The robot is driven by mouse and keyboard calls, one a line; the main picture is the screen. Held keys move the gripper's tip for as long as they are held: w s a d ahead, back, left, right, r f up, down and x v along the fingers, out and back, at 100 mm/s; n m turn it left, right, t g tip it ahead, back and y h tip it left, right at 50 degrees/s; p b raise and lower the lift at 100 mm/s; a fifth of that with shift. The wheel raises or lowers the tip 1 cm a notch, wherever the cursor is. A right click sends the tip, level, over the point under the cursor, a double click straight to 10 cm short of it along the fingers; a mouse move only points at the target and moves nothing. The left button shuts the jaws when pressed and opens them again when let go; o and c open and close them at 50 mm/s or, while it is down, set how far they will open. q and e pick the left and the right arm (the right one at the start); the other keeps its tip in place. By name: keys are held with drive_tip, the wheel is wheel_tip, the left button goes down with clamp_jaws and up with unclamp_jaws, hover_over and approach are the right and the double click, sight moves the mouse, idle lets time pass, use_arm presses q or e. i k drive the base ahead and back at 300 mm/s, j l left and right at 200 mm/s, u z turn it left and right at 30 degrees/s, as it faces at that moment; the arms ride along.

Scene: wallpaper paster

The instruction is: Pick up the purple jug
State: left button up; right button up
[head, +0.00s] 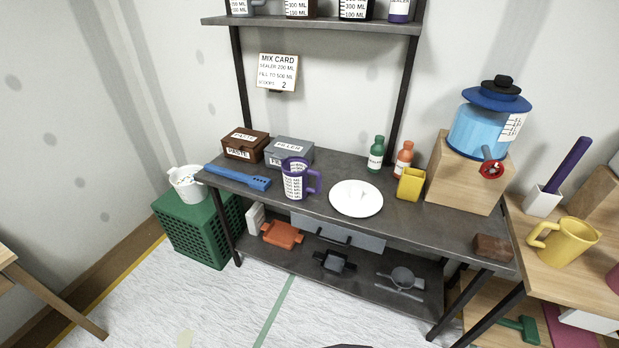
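The purple jug (295,184) stands upright on the dark workbench (400,216), near its front edge. It has a white measuring scale on its front and a purple handle on its right side. It is between the blue tool on the left and a white plate on the right. No gripper touches it. Neither of my grippers is in view.
On the bench are a brown paste box (245,144), grey filler box (289,152), blue tool (237,177), white plate (356,198), green bottle (376,155), orange bottle (403,158) and yellow cup (411,185). A blue dispenser (480,130) stands on a wooden block. A yellow jug (565,242) is at right.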

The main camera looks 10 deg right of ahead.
sight(302, 182)
drive_tip(key=i+j+z, duration=0.2)
drive_tip(key=j, duration=0.2)
drive_tip(key=j+z, duration=0.15)
drive_tip(key=j, duration=0.3)
drive_tip(key=i+j+z, duration=0.2)
drive_tip(key=j, duration=0.25)
drive_tip(key=k, duration=0.1)
